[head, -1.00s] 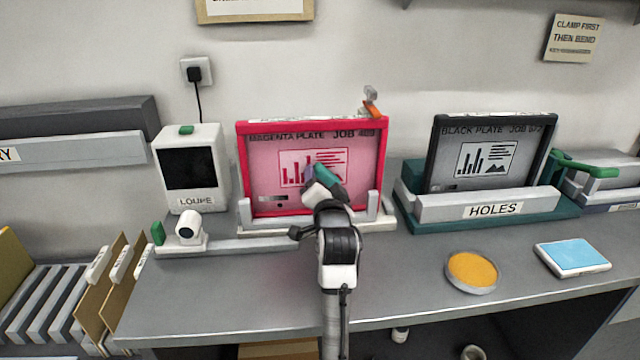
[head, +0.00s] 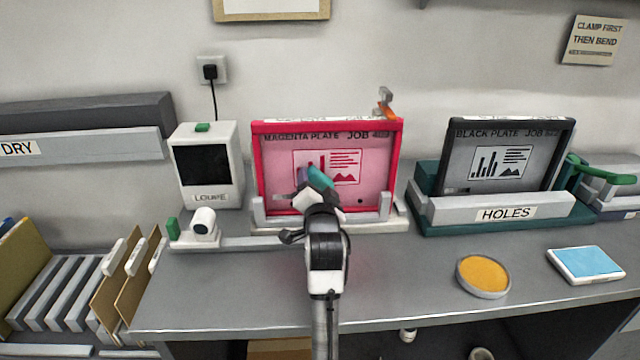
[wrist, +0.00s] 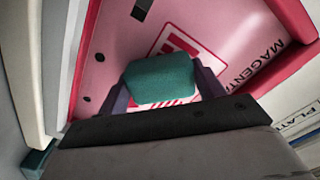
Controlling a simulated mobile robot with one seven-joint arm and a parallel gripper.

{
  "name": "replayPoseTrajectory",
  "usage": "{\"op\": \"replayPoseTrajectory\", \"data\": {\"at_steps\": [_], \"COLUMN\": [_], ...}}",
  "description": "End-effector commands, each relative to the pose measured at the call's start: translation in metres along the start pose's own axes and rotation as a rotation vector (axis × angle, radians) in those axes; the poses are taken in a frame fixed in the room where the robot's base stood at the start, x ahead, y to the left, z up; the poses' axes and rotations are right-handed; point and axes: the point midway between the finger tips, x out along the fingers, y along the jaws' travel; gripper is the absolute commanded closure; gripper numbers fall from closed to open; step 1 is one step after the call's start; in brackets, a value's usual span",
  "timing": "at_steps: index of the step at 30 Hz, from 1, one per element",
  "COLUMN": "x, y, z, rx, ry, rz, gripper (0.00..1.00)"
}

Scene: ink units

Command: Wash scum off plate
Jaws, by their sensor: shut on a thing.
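The magenta plate (head: 376,188) stands tilted back in a red frame on a pale stand, with a printed chart and dark lettering. In the wrist view the pink plate (wrist: 112,50) shows several small dark spots. My gripper (head: 312,181) is in front of the lower middle of the plate, shut on a teal block (wrist: 160,80) that looks like a sponge. The purple fingers sit on both sides of the block. The block is at or very close to the plate face; I cannot tell whether it touches. It covers part of the chart.
A white loupe unit (head: 207,168) stands left of the plate. A black plate (head: 537,170) stands right in a holder marked HOLES. A round dish with orange filling (head: 483,275) and a blue pad (head: 587,262) lie at the right front. The counter between is clear.

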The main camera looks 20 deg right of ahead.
Motion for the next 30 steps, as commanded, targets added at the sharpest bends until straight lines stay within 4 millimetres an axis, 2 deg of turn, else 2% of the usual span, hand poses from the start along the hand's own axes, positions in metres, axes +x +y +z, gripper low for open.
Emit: {"op": "replayPoseTrajectory", "data": {"at_steps": [15,30], "x": [-0.05,-0.058], "y": [0.001,0.001], "z": [-0.003,-0.004], "rx": [0.0,-0.001], "ry": [0.007,0.008], "rz": [0.002,0.003], "gripper": [0.51,0.51]}}
